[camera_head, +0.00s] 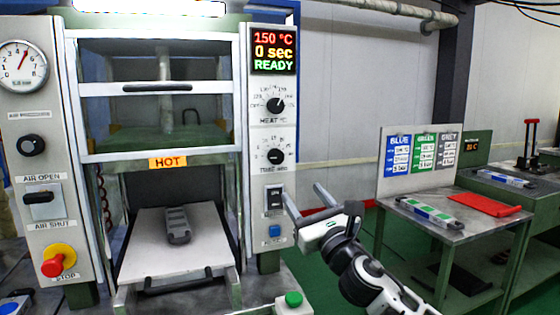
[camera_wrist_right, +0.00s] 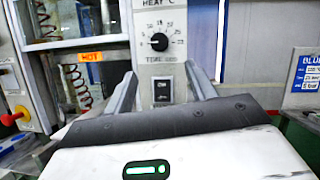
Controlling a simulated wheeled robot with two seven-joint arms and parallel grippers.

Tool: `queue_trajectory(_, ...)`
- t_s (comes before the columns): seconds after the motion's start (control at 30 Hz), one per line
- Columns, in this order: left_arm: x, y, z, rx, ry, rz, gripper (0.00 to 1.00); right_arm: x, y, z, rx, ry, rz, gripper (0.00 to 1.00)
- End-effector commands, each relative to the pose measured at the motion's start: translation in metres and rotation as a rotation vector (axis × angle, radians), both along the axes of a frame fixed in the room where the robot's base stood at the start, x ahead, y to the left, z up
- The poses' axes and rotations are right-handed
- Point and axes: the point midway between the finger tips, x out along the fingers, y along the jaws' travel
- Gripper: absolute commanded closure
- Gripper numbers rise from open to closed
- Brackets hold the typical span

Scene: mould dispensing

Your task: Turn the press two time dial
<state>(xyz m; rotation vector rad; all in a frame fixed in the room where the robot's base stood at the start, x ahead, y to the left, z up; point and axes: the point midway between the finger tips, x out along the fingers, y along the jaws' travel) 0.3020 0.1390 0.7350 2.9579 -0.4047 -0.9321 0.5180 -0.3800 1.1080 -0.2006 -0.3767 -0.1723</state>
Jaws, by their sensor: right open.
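The press panel (camera_head: 271,170) carries a black time dial (camera_head: 276,156) labelled TIME, below the heat dial (camera_head: 276,105). The time dial also shows in the right wrist view (camera_wrist_right: 159,41), its pointer turned to the left side of the scale. The display (camera_head: 273,51) reads 150 °C, 0 sec, READY. My right gripper (camera_head: 302,190) is open and empty, below and to the right of the time dial, apart from it. In the right wrist view its fingers (camera_wrist_right: 160,70) point at the panel, one on each side of the power switch (camera_wrist_right: 162,91). My left gripper is not in view.
A grey mould (camera_head: 178,226) lies on the press's pulled-out plate (camera_head: 134,258). A blue button (camera_head: 274,231) sits below the switch. A side table (camera_head: 468,225) with a sign board (camera_head: 396,183) stands at the right. A red stop button (camera_head: 52,266) is at the left.

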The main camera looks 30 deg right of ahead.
Motion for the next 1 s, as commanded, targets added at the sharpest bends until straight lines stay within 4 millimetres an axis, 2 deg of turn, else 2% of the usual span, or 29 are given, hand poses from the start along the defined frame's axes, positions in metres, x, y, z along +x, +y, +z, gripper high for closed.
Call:
queue_trajectory(0.1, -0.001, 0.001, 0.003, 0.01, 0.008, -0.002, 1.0, 0.024, -0.004, 0.014, 0.005, -0.004, 0.0, 0.44)
queue_trajectory(0.5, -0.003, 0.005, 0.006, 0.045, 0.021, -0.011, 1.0, 0.098, -0.013, 0.042, 0.009, 0.0, 0.002, 0.44)
queue_trajectory(0.7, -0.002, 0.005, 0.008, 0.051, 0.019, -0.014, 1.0, 0.116, -0.016, 0.048, 0.007, 0.001, 0.002, 0.44)
queue_trajectory(1.0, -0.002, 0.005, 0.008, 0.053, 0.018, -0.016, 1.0, 0.12, -0.016, 0.048, 0.006, 0.002, 0.003, 0.44)
